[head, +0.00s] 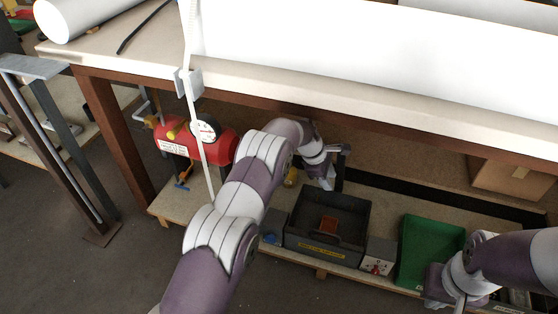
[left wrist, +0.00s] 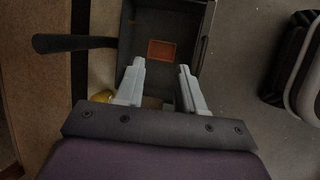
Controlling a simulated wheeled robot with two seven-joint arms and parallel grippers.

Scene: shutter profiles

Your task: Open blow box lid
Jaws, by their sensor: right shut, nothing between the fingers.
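The blow box is a dark grey box (head: 298,238) with a yellow label on its front, on the low shelf. Its top looks open, and an orange-red piece shows inside; the left wrist view shows the box (left wrist: 127,45) and this orange piece (left wrist: 161,51) too. A dark bar (left wrist: 70,43) sticks out to the left of the box; I cannot tell if it belongs to the lid. My left gripper (head: 328,184) is above the back of the box; its fingers (left wrist: 160,65) are apart and empty. My right gripper (head: 459,302) is shut near the green bin, partly cut off.
A green bin (head: 420,240) and a small grey switch box (head: 377,258) stand right of the blow box. A red compressor (head: 222,150) with a gauge stands left. The workbench edge (head: 360,105) overhangs the shelf. A cardboard box (head: 500,178) is at the back right.

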